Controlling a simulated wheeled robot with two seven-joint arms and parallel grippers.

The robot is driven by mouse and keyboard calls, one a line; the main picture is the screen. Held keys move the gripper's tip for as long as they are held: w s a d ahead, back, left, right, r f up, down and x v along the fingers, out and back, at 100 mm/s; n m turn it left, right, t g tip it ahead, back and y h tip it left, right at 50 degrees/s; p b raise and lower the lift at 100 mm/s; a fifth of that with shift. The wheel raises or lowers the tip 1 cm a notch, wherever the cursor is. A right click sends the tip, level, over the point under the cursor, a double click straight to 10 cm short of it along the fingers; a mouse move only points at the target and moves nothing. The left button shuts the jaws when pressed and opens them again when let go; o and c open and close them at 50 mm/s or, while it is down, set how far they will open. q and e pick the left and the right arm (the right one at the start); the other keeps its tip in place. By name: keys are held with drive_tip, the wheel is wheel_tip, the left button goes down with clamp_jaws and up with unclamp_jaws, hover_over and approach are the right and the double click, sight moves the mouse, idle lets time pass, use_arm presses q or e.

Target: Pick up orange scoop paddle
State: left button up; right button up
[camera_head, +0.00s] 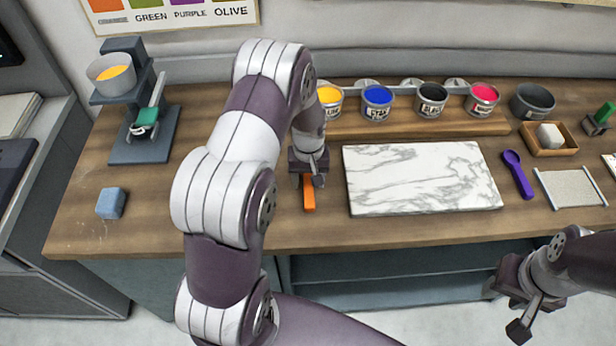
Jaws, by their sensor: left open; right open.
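The orange scoop paddle (309,196) lies on the wooden counter, just left of the marble slab, its long axis pointing toward the front edge. Only its near part shows; my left gripper hides the rest. My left gripper (309,181) is open, pointing down right over the paddle. I cannot tell whether its fingers stand around the paddle or just above it. My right gripper (507,308) is open and empty, low in front of the counter at the right, far from the paddle.
The marble slab (420,178) lies close to the right of my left gripper. Ink cans, such as the blue one (377,101), stand behind it. A purple paddle (517,174) lies right of the slab. A blue block (111,203) and a mixer stand (143,150) are at the left.

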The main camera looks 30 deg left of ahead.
sight(311, 185)
use_arm(q)
drive_tip(key=shift+w+f, duration=0.15)
drive_tip(key=shift+f, duration=0.3)
drive_tip(key=shift+r, duration=0.1)
drive_tip(key=shift+s, duration=0.25)
drive_tip(key=c, duration=0.4)
clamp_jaws()
drive_tip(key=shift+r, duration=0.1)
drive_tip(key=shift+w+r+b, duration=0.15)
drive_tip(key=shift+r+b, duration=0.2)
drive_tip(key=shift+r, duration=0.2)
drive_tip(key=r, duration=0.1)
drive_tip(key=r+b, duration=0.1)
drive_tip(key=r, duration=0.1)
drive_tip(key=shift+d, duration=0.3)
drive_tip(key=s+d+r+b, duration=0.2)
drive_tip(key=d+r, duration=0.4)
drive_tip(key=d, duration=0.5)
drive_tip(key=shift+r, duration=0.4)
